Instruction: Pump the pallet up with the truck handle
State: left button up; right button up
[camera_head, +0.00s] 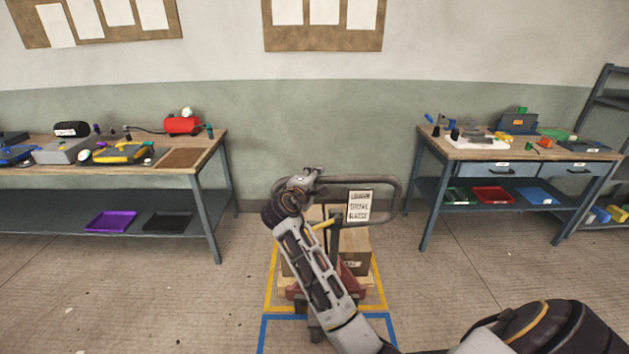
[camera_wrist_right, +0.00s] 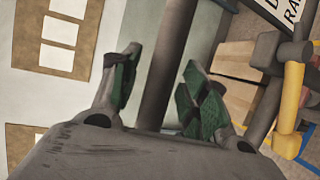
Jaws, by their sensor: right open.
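The pallet truck's grey loop handle (camera_head: 397,202) stands upright in the middle of the head view, with a lettered sign (camera_head: 360,206) inside the loop. Behind it, cardboard boxes (camera_head: 356,248) rest on a pallet (camera_head: 369,283), partly hidden by my arm. My right gripper (camera_head: 312,174) is at the left end of the handle's top bar. In the right wrist view, the grey bar (camera_wrist_right: 170,50) runs between the two green-padded fingers of the open gripper (camera_wrist_right: 160,68), with gaps beside it. My left gripper is out of view.
Yellow and blue floor tape (camera_head: 270,285) outlines the pallet's spot. A workbench (camera_head: 190,160) with tools stands on the left, and another workbench (camera_head: 440,150) with drawers on the right. The floor between the benches is otherwise clear.

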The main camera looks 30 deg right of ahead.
grip_shut()
jog(key=shift+f, duration=0.1)
dwell(0.4)
